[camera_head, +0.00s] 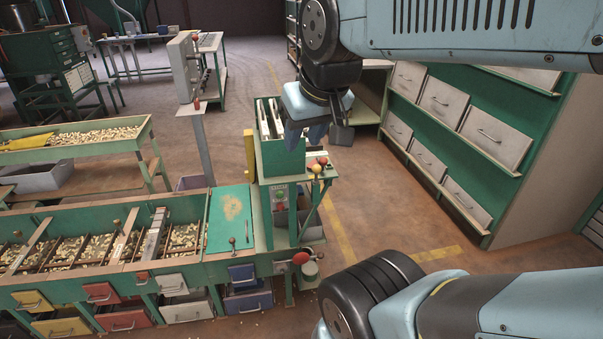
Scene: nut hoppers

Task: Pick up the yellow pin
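A small round yellow knob (316,169), likely the head of the yellow pin, shows at the right side of the green upright hopper box (281,158). Red knobs (323,161) sit close beside it. Any shaft below the yellow knob is too small to make out. My gripper (316,128) hangs from the blue-grey arm at the top, in front of the upper part of the box and above the knobs in the picture. It appears apart from the yellow knob. Its fingers are dark and partly hidden by the wrist, so their opening is unclear.
A green bench with nut-filled compartments (183,210) and coloured drawers runs along the left. A yellow upright bar (249,155) stands left of the box. A red disc (300,258) juts out below. Green shelving with grey drawers (492,139) stands right, with open floor (385,205) between.

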